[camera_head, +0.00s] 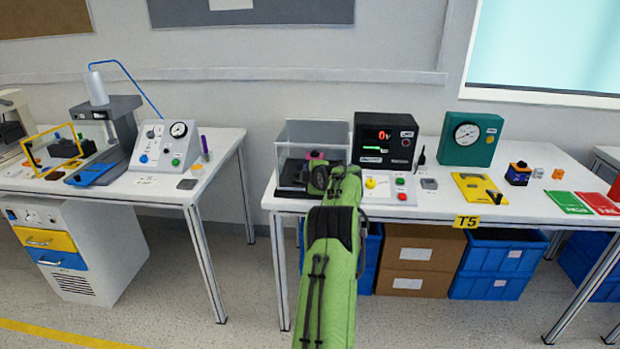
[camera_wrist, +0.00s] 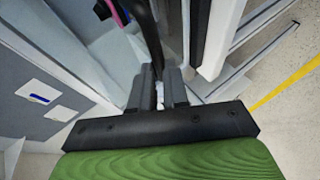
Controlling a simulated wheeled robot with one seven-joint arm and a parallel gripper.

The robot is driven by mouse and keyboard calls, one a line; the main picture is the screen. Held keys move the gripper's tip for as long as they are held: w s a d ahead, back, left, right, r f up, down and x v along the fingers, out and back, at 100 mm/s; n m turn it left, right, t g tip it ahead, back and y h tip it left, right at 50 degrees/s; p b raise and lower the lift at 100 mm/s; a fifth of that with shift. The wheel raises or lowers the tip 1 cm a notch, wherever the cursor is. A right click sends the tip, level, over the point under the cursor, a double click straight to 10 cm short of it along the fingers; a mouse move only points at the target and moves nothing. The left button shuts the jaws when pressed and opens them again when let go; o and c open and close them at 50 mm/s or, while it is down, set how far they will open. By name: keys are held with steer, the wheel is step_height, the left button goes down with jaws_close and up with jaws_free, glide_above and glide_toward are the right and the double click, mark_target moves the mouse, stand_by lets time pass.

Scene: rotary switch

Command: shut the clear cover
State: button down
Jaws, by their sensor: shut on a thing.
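The clear cover (camera_head: 300,140) is a see-through box with pale edges, at the left end of the right-hand table. It stands over a black base (camera_head: 292,192) with a pink part (camera_head: 315,155) inside or behind it. My green arm reaches up to the cover's front right, and my gripper (camera_head: 318,178) is largely hidden there by the arm. In the wrist view my gripper (camera_wrist: 160,85) has its dark fingers close together on a thin pale piece, which looks like the cover's edge. How far the cover is open is hard to tell.
Right of the cover stand a black meter box (camera_head: 385,135), a control panel with buttons (camera_head: 390,190) and a green gauge box (camera_head: 468,138). Blue bins (camera_head: 497,265) and a cardboard box (camera_head: 420,260) sit below the table. Floor is clear between the tables.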

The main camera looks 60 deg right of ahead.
steer(key=f, duration=0.3)
steer(key=shift+s+a+g+y, duration=0.1)
steer(key=shift+a+g+y, duration=0.15)
steer(key=shift+g+y, duration=0.05)
steer(key=c, duration=1.4)
jaws_free()
steer(key=shift+o, duration=1.4)
steer(key=shift+d+f, duration=0.2)
steer(key=shift+d, duration=0.05)
steer(key=v, duration=1.6)
steer(key=shift+w+r+p, duration=0.2)
steer(key=shift+r+p, duration=0.1)
steer(key=shift+p, duration=0.05)
steer(key=shift+d, duration=0.1)
